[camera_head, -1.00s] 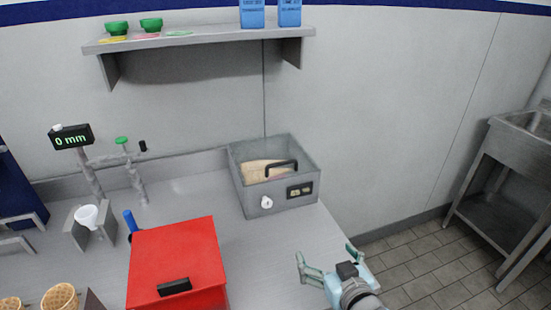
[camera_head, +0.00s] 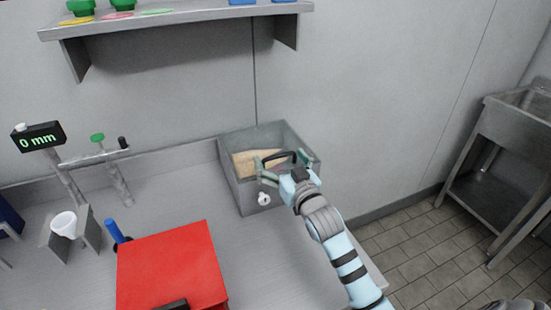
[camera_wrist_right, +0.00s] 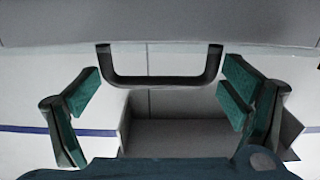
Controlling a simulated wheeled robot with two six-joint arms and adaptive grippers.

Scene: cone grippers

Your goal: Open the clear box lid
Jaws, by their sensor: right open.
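The clear box (camera_head: 238,190) stands on the counter against the back wall, with grey walls and tan contents visible inside. Its clear lid is hard to make out; a black handle (camera_head: 284,157) marks its top. My right gripper (camera_head: 275,167) is at the box's front right, level with the handle. In the right wrist view the handle (camera_wrist_right: 160,82) lies ahead, between the two green-padded fingers of the gripper (camera_wrist_right: 160,103). The fingers are wide apart and do not touch it. My left gripper is not in view.
A red box (camera_head: 170,265) with a black handle stands at the front of the counter. A white cup (camera_head: 64,224) sits in a metal stand at left. A shelf (camera_head: 180,20) hangs above. A metal sink (camera_head: 500,150) stands at right.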

